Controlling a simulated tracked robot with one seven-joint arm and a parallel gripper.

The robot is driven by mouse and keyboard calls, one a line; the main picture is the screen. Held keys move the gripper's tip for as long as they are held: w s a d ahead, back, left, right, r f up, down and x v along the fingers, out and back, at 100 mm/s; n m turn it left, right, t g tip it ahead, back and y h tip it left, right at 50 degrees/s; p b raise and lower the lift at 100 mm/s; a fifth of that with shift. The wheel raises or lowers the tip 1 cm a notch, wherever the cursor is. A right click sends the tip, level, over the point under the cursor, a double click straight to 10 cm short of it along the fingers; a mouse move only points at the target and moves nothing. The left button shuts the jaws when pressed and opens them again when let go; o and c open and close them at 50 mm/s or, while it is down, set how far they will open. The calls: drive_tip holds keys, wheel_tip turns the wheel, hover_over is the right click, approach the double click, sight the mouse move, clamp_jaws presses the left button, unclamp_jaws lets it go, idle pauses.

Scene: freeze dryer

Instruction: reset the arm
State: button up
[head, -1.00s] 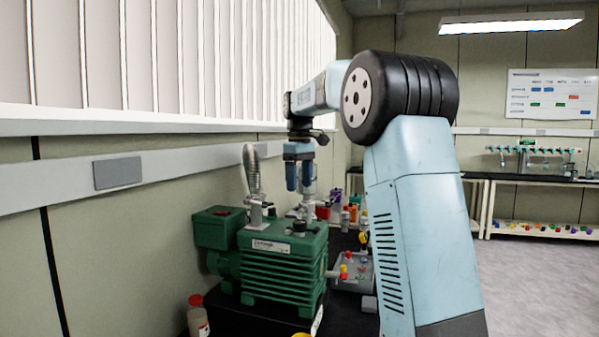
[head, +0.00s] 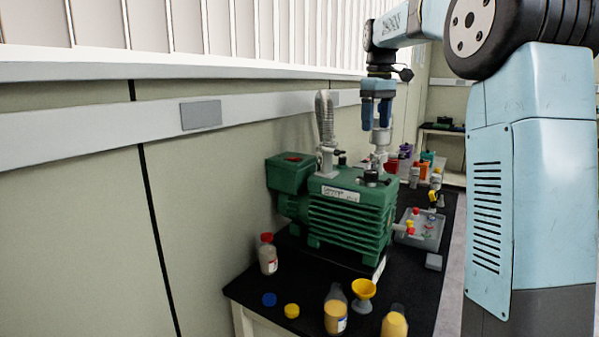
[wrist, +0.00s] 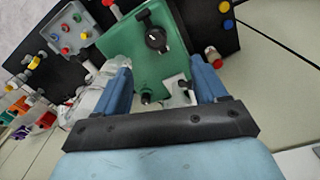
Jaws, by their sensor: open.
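My gripper (head: 377,110) is above the back of the green vacuum pump (head: 345,222) in the head view, pointing down. In the wrist view my gripper (wrist: 165,88) has its two blue fingers apart with nothing held between them. The pump (wrist: 120,42) lies below and beyond the fingers, with its black knob in view. A metal fitting (head: 380,140) shows just under the fingers in the head view; I cannot tell whether they touch it.
The pump stands on a black bench top (head: 275,285). A red-capped bottle (head: 267,254), a yellow funnel (head: 362,292) and bottles of yellow contents (head: 335,312) stand near its front. A grey tray (head: 425,232) is to the right. A wall runs along the left.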

drive_tip(key=s+f+m+t, duration=0.1)
drive_tip(key=s+f, duration=0.4)
drive_tip(key=s, duration=0.7)
drive_tip(key=s+a+f+m+t, duration=0.1)
drive_tip(key=s+f, duration=0.4)
drive_tip(key=s, duration=0.6)
drive_tip(key=s+a+f+m+t, duration=0.1)
drive_tip(key=s+f+m+t, duration=0.2)
drive_tip(key=s, duration=0.9)
wheel_tip(320, 180, down, 2)
drive_tip(key=shift+s+m, duration=0.35)
drive_tip(key=shift+m, duration=0.75)
drive_tip(key=shift+a, duration=0.1)
